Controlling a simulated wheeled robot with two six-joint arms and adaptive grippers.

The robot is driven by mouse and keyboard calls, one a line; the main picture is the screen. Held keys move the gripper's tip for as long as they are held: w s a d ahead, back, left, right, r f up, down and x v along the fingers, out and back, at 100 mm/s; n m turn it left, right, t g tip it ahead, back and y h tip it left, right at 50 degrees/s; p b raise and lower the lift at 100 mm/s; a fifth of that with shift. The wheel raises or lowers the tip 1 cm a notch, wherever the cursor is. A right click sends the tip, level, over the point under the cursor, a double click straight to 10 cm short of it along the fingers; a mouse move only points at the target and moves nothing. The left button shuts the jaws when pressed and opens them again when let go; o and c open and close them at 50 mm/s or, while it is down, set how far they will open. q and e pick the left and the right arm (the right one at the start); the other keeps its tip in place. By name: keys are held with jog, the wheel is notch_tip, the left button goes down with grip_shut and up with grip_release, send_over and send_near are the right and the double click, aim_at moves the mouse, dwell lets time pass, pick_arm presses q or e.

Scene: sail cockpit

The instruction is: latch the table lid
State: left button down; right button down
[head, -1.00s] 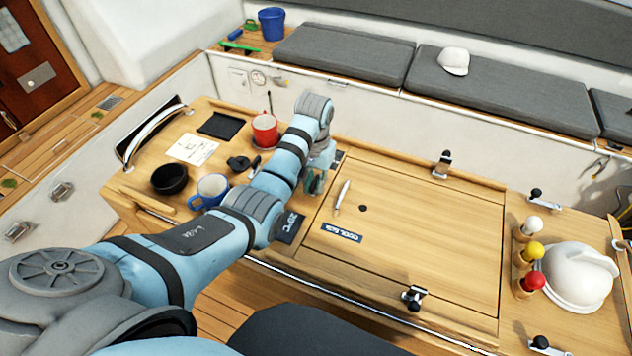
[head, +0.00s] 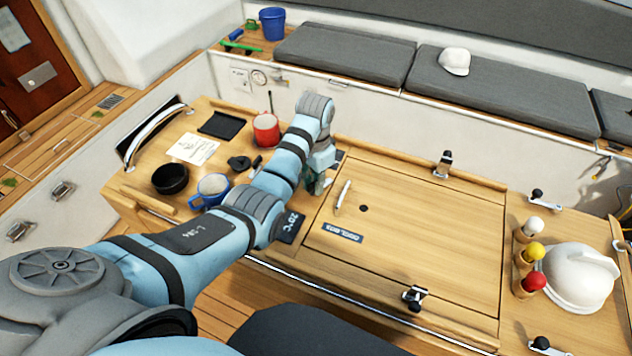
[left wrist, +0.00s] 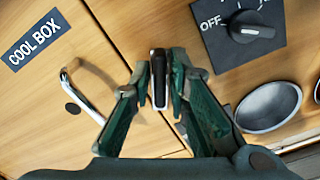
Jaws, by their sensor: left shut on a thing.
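The wooden table lid (head: 430,235) with the "COOL BOX" label lies flat and looks closed. It also shows in the left wrist view (left wrist: 30,110). My left gripper (head: 318,183) is at the left edge of the lid. In the left wrist view my left gripper (left wrist: 159,85) is shut on a small latch lever (left wrist: 158,68), black with a silver edge. The latch's base is hidden by the fingers. Other latches sit at the lid's far edge (head: 443,164) and near edge (head: 414,297). My right gripper is not in view.
A silver-coloured handle (head: 342,197) lies on the lid near the gripper.

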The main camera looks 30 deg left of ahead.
pick_arm(q)
jog(key=m, duration=0.6)
jog(key=shift+m, duration=0.3)
jog(key=m, duration=0.6)
dwell(0.3)
jog(key=c, duration=1.6)
grip_release()
jog(key=shift+c, duration=0.2)
jog(key=shift+r, duration=0.1)
